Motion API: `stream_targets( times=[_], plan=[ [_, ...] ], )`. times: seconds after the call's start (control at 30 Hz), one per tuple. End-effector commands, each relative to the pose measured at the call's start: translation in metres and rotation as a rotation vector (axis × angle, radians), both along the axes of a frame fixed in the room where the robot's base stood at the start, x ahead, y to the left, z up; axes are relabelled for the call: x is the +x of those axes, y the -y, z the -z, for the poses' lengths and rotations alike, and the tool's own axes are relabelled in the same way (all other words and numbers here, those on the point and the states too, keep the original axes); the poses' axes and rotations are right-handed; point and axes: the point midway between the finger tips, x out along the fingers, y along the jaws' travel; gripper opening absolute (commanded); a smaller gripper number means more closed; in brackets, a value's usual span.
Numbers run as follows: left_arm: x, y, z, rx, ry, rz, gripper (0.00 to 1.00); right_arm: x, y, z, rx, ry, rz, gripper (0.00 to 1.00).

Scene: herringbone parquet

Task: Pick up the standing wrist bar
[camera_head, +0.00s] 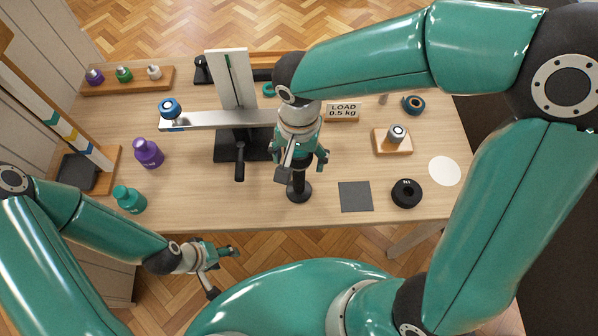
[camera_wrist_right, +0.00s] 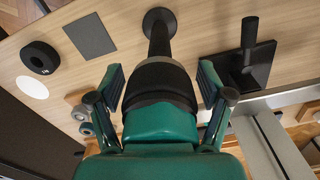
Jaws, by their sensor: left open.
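The standing wrist bar (camera_head: 299,189) is a black upright bar on a round black base near the front middle of the table. It also shows in the right wrist view (camera_wrist_right: 159,38), with its round base at the top. My right gripper (camera_head: 303,167) is above it and hides its upper part in the head view. In the right wrist view its fingers are spread on either side, apart from the bar; whether the bar's top is between them is hard to tell. My left gripper (camera_head: 224,271) is open and empty, off the table's front edge at lower left.
A stand with a black handle (camera_head: 239,163) and a metal beam (camera_head: 205,120) is left of the bar. A grey square (camera_head: 355,196) and black weight disc (camera_head: 406,193) lie to its right.

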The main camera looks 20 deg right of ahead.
Motion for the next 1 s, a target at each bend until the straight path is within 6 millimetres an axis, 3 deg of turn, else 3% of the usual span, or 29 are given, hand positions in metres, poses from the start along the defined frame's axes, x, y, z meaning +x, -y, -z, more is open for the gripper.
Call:
stream_targets(
  times=[0.03, 0.43, 1.0],
  plan=[
    [0.000, 0.000, 0.000, 0.000, 0.000, 0.000, 0.58, 0.000, 0.000, 0.000, 0.000, 0.000, 0.000, 0.64],
    [0.000, 0.000, 0.000, 0.000, 0.000, 0.000, 0.58, 0.000, 0.000, 0.000, 0.000, 0.000, 0.000, 0.00],
    [0.000, 0.000, -0.001, 0.000, 0.000, 0.000, 0.58, 0.001, -0.001, -0.011, 0.001, 0.006, -0.001, 0.00]
  ],
)
